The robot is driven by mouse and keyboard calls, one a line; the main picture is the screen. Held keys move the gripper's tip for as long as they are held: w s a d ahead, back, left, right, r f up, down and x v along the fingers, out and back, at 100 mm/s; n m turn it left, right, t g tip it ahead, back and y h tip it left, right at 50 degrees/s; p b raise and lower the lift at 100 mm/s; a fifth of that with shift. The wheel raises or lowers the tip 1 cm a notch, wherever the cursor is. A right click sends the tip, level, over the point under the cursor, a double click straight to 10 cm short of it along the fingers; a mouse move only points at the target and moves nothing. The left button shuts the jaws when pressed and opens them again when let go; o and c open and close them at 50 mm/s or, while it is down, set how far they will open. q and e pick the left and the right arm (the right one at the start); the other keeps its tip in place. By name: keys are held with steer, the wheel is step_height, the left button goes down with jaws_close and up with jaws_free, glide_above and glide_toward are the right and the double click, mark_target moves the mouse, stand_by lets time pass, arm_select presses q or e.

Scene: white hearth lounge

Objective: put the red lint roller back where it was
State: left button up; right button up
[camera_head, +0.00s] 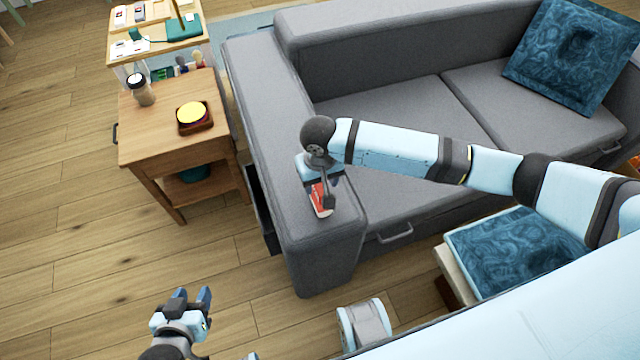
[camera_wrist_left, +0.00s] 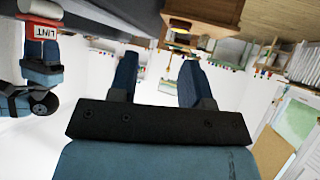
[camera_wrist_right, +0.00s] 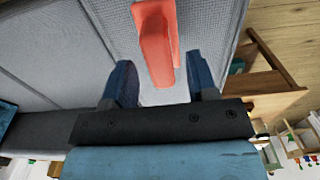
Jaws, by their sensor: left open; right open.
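The red lint roller (camera_head: 318,203) is on the grey sofa's near armrest (camera_head: 325,235), partly hidden by my right gripper (camera_head: 321,184). In the right wrist view its red handle (camera_wrist_right: 154,42) reaches in between the fingers of the open right gripper (camera_wrist_right: 159,62); contact cannot be told. In the left wrist view the roller (camera_wrist_left: 39,32), with its LINT label, shows beside the right gripper. My left gripper (camera_head: 191,297) is open and empty, over the floor at the lower left, well away from the roller.
A wooden side table (camera_head: 160,130) stands left of the armrest, with a jar (camera_head: 140,90) and a yellow-topped dark item (camera_head: 193,117) on it. A drawer (camera_head: 265,215) stands open at the sofa's side.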

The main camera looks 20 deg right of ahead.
step_height(320, 180, up, 9)
steer(key=shift+f+p, duration=0.2)
steer(key=shift+p, duration=0.4)
steer(key=s+a+f+n+t+y, duration=0.1)
steer(key=s+a+f+t+y, duration=0.3)
steer(key=s+a+f+y, duration=0.25)
arm_select(q)
steer(key=shift+a+r, duration=0.1)
steer(key=shift+r, duration=0.2)
arm_select(e)
steer(key=s+d+f+t+h, duration=0.1)
steer(key=s+d+f+t, duration=0.1)
steer(key=s+d, duration=0.3)
steer(key=s+d+f+n+t+h, duration=0.1)
steer(key=s+d+f+t+h, duration=0.1)
steer(key=s+d+t, duration=0.2)
steer(key=shift+s+d+f+t, duration=0.3)
steer(key=shift+s+d, duration=0.25)
steer(key=shift+d, duration=0.4)
